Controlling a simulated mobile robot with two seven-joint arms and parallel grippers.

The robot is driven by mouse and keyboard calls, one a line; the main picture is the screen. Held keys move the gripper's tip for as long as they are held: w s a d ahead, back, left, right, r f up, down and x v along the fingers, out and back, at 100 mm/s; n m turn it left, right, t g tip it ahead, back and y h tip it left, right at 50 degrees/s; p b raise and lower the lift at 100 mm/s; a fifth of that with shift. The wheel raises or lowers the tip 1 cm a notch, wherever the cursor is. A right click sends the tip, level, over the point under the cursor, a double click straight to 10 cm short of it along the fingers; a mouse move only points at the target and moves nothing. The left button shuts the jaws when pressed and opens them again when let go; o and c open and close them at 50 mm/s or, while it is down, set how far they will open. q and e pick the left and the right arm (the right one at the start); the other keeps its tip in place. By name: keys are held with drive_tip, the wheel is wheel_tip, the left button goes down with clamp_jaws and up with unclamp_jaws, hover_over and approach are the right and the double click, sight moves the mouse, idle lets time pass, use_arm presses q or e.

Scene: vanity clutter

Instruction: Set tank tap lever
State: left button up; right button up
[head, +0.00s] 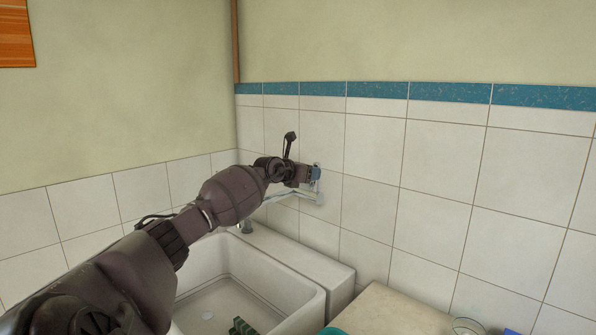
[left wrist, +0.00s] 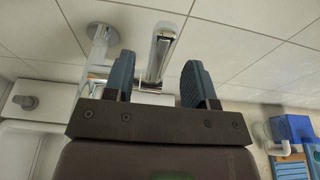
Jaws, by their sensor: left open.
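The chrome tap is fixed to the tiled wall above the sink, and its pale spout (head: 284,196) reaches left over the basin in the head view. My left gripper (head: 315,173) is at the tap, close to the wall, and hides much of the tap body. In the left wrist view the left gripper (left wrist: 158,82) is open with two blue-grey fingers. The chrome lever (left wrist: 162,48) shows between the fingers, with a visible gap to each, nearer the right one. The spout (left wrist: 98,55) runs to the left of the left finger. My right gripper is not in view.
The white sink (head: 305,290) is below my left arm, with a green object (head: 241,326) in it. A pale counter (head: 385,312) with a glass dish (head: 466,326) is at the right. A blue box (left wrist: 293,128) is at right in the wrist view. The tiled wall limits forward room.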

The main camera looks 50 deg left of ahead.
use_arm(q)
drive_tip(key=shift+v, duration=2.3)
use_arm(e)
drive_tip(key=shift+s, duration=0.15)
